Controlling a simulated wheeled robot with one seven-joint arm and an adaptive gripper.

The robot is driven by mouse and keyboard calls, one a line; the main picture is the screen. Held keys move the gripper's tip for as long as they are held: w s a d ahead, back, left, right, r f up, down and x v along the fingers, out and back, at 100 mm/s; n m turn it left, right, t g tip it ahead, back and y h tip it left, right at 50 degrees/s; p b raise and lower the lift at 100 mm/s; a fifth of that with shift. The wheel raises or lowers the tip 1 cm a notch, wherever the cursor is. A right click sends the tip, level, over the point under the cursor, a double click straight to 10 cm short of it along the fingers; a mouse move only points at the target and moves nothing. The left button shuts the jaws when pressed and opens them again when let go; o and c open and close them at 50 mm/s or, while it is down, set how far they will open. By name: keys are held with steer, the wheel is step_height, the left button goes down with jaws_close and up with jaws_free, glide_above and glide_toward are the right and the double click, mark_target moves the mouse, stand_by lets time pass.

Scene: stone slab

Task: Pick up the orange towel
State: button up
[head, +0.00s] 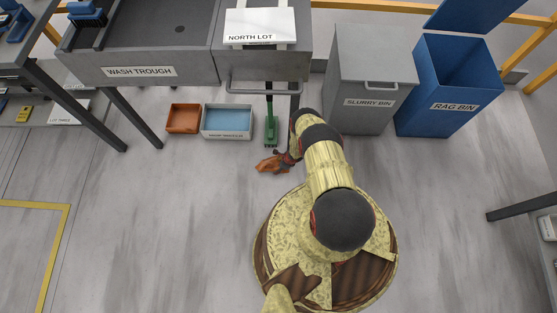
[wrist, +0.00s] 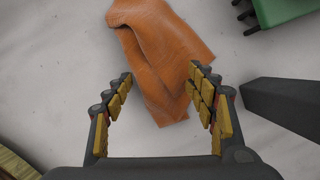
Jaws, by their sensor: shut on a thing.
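The orange towel (head: 270,163) is crumpled at floor level, just left of my gripper (head: 287,158) in the head view. In the wrist view the towel (wrist: 165,45) runs from the top of the picture down between the two fingers of my gripper (wrist: 162,82), with folds near the fingertips. My gripper is shut on the towel, its padded fingers still well apart. Whether the towel rests fully on the floor is hard to tell.
A green brush (head: 270,130) stands behind the towel. A dark leg (wrist: 285,105) is close on the right in the wrist view. An orange tray (head: 184,118), a blue-lined tray (head: 227,134), a grey slurry bin (head: 370,80) and a blue rag bin (head: 450,95) stand behind. Floor to the left is clear.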

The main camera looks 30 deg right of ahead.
steer(key=shift+s+a+f, duration=0.3)
steer(key=shift+s+a, duration=0.1)
steer(key=shift+s, duration=0.35)
steer(key=c, duration=0.9)
jaws_close()
step_height(320, 180, up, 12)
steer(key=w+p, duration=0.1)
steer(key=p, duration=0.9)
steer(key=shift+d+r+p, duration=0.2)
steer(key=shift+d+p, duration=0.1)
steer(key=shift+p, duration=0.05)
steer(key=shift+w, duration=0.1)
